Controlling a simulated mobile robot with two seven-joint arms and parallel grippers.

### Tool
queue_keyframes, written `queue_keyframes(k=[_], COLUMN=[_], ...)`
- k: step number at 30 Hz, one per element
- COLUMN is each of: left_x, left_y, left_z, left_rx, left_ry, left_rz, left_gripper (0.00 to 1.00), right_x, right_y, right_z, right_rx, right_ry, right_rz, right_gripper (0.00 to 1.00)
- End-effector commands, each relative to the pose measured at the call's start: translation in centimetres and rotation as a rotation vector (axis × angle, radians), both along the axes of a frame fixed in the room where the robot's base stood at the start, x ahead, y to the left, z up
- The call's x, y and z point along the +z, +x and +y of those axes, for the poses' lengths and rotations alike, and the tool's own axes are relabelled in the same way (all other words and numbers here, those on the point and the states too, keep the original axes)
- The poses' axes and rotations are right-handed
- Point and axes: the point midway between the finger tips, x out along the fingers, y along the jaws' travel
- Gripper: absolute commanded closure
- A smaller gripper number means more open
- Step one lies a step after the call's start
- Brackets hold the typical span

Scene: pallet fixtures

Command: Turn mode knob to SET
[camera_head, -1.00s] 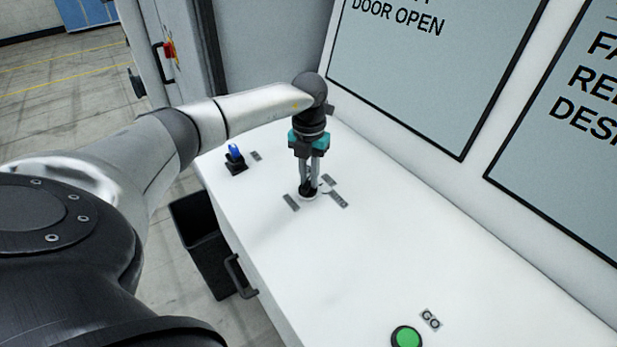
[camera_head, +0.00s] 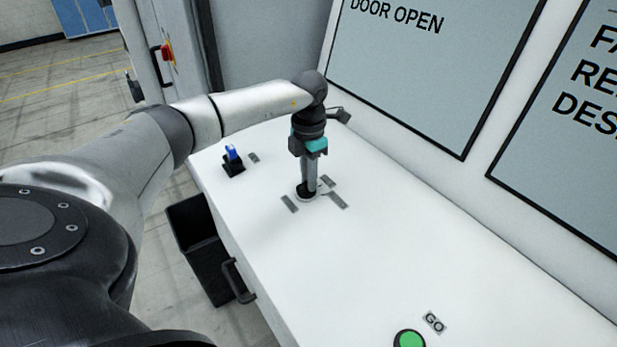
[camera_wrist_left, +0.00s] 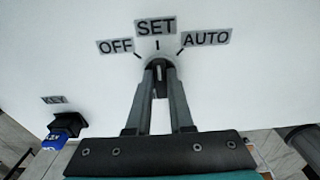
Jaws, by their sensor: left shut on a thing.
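The mode knob (camera_head: 306,196) is a small dark knob on a pale round base on the white desk top. In the left wrist view the knob (camera_wrist_left: 157,61) sits below the OFF label (camera_wrist_left: 115,46), the SET label (camera_wrist_left: 156,27) and the AUTO label (camera_wrist_left: 205,38), each with a black tick. My left gripper (camera_head: 307,187) points down with its fingers shut on the knob. In the wrist view its fingertips (camera_wrist_left: 159,70) hide most of the knob, which lies in line below SET. I cannot see a pointer mark. My right gripper is not in view.
A blue key-like switch (camera_head: 233,154) on a black base stands left of the knob. A green button (camera_head: 409,339) with a GO label (camera_head: 433,322) is at the front. Wall panels (camera_head: 420,60) rise behind. A black bin (camera_head: 200,245) stands beside the desk.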

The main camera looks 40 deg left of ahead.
Motion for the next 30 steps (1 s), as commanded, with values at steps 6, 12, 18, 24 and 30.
queue_keyframes(k=[6, 12, 18, 24, 30], left_x=[0.18, 0.18, 0.10, 0.05, 0.89], left_y=[0.11, 0.12, 0.07, 0.03, 0.09], left_z=[0.04, 0.04, 0.02, 0.00, -0.01], left_rx=[-0.003, -0.002, -0.002, -0.002, -0.003], left_ry=[0.000, 0.000, 0.000, 0.000, -0.001], left_rz=[-0.004, -0.005, -0.003, -0.001, -0.003], left_gripper=[1.00, 0.76, 0.53, 0.50, 0.50], right_x=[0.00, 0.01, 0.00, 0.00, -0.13], right_y=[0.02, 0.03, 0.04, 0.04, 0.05], right_z=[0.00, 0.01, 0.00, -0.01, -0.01], right_rx=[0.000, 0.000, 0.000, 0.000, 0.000], right_ry=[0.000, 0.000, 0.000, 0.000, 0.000], right_rz=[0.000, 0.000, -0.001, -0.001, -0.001], right_gripper=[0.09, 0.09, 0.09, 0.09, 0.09])
